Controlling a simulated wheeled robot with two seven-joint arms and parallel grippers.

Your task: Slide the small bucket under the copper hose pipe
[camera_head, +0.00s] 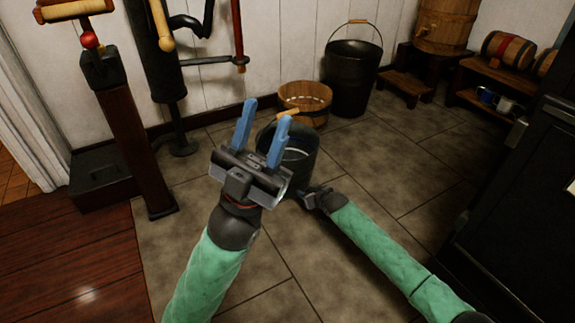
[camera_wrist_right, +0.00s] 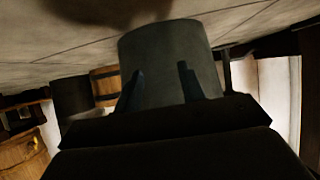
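The small bucket (camera_head: 300,158) is dark grey metal with a wooden grip on its handle. It stands on the tiles, partly hidden behind my left gripper (camera_head: 264,112). That gripper's blue fingers are apart and empty, raised in front of the bucket in the head view. My right gripper (camera_wrist_right: 161,76) is low at the bucket's near side; its fingers are apart, with the bucket wall (camera_wrist_right: 168,45) filling the view before them. I cannot tell whether they touch it. A reddish vertical pipe (camera_head: 237,30), perhaps the copper hose pipe, hangs by the wall, left of and beyond the bucket.
A wooden tub (camera_head: 305,103) stands just behind the bucket, and a large black bucket (camera_head: 352,75) behind that. A black pump (camera_head: 158,60) and a dark post (camera_head: 133,150) stand at left. A low wooden step (camera_head: 405,87) is at back right. Tiles between post and bucket are clear.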

